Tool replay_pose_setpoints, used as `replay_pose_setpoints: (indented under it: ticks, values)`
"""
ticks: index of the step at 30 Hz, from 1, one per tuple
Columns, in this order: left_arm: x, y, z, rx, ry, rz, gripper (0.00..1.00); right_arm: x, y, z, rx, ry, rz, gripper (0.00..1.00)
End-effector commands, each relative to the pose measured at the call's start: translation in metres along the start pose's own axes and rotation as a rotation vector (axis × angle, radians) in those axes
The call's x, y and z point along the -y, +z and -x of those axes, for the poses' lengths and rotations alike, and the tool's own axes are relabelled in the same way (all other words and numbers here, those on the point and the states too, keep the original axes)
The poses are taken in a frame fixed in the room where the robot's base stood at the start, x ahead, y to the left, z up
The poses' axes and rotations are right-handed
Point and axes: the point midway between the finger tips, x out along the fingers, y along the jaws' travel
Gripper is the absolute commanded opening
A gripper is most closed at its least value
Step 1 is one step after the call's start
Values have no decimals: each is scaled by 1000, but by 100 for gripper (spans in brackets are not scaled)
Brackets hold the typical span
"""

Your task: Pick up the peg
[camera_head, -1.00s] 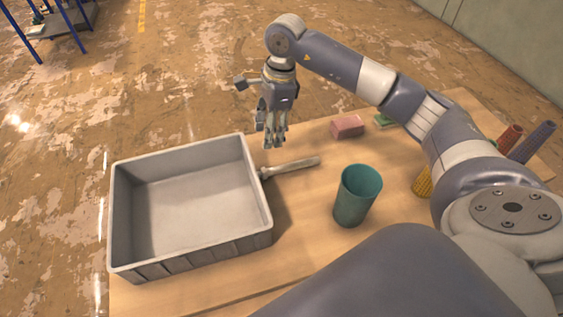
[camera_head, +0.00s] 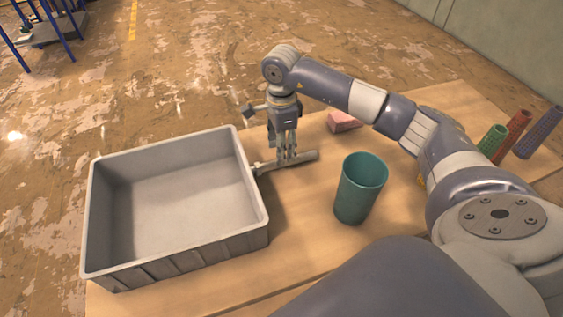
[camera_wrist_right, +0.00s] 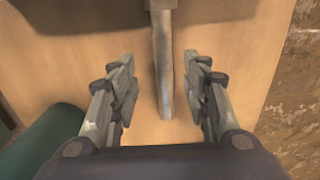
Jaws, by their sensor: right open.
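A grey peg-like bar (camera_head: 307,156) lies on the wooden table, just right of the grey crate. In the right wrist view the grey bar (camera_wrist_right: 163,60) runs lengthwise between the fingers, with a wider end at the top edge. My right gripper (camera_head: 284,160) points down over the bar in the head view. Its two fingers (camera_wrist_right: 160,88) are apart, one on each side of the bar, with a visible gap on both sides. Whether the fingertips touch the table is unclear. My left gripper is not in view.
The empty grey crate (camera_head: 258,205) stands left of the bar. A teal cup (camera_head: 360,190) stands to its right. A pink block (camera_head: 343,121) lies behind. Green (camera_head: 492,139), red (camera_head: 517,125) and purple (camera_head: 540,132) cylinders are at the right. Bare table lies in front of the bar.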

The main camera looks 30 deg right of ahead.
Motion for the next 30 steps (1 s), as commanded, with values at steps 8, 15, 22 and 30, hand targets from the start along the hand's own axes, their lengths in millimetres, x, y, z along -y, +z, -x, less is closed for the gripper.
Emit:
replay_pose_setpoints:
  ticks: [8,15,22,30]
  values:
    - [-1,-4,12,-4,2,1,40,2,-1,-27,0,5,-1,44]
    - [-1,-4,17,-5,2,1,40,4,-2,-55,0,0,0,44]
    - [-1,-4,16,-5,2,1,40,4,-2,-57,1,-2,0,44]
    - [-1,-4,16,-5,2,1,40,4,-2,-57,1,-2,0,0]
